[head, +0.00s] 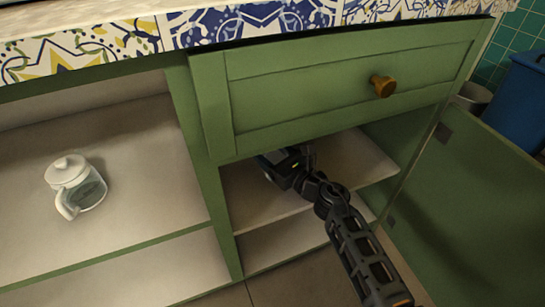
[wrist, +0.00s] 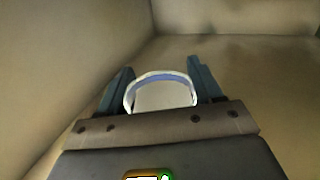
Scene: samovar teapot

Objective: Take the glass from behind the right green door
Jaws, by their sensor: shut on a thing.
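The right green door (head: 465,205) stands open on the right side of the cabinet. My arm reaches into the compartment behind it, under the drawer. My gripper (head: 278,160) is inside, above the upper shelf, partly hidden by the drawer front and my own arm. In the wrist view, my gripper (wrist: 161,75) has its two blue-grey fingers on either side of a glass (wrist: 161,98) and is shut on it. The glass shows a round pale rim with a bluish inner band. Its lower part is hidden behind the gripper body. I cannot make out the glass in the head view.
A green drawer (head: 340,85) with a brown knob (head: 382,86) is closed above the compartment. The shelf (head: 350,165) looks bare around my arm. A glass teapot (head: 75,185) stands in the open left compartment, past a green divider (head: 200,150). A blue bin (head: 518,100) stands at far right.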

